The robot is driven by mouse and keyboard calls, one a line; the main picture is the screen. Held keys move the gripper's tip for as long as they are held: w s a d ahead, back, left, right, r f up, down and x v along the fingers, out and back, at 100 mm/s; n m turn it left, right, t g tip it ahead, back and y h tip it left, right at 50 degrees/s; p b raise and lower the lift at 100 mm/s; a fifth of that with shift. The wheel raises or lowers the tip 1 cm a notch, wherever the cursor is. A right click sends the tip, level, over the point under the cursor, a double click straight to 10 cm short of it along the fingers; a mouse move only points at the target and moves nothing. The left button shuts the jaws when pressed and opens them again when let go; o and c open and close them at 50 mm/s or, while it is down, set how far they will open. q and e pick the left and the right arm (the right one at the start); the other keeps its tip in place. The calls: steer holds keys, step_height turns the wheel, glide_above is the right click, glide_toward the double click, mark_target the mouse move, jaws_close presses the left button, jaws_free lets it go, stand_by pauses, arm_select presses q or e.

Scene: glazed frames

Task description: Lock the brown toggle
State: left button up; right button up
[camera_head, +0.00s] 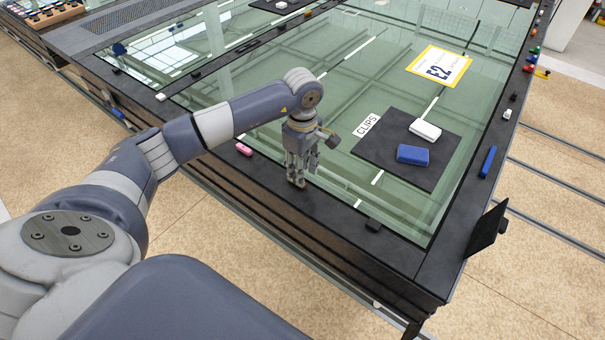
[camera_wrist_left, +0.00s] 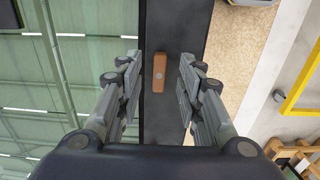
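The brown toggle (camera_wrist_left: 159,72) is a small brown block on the dark frame edge. In the left wrist view it lies lengthwise along the frame, between my left gripper's fingers. My left gripper (camera_wrist_left: 160,76) is open, with a finger on each side of the toggle and a gap to both. In the head view my left gripper (camera_head: 299,172) points down at the near frame edge, and a bit of the brown toggle (camera_head: 298,183) shows at its fingertips; the fingers hide most of it. My right gripper is not in view.
A pink toggle (camera_head: 244,149) and a dark one (camera_head: 373,225) sit on the same frame edge, either side of my gripper. On the glass, a black mat (camera_head: 385,162) marked CLIPS holds a white block (camera_head: 425,130) and a blue block (camera_head: 413,155). A dark panel (camera_head: 487,228) stands at the right corner.

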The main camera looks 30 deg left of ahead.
arm_select(q)
steer(key=shift+f+p, duration=0.45)
steer(key=shift+f, duration=1.55)
jaws_close()
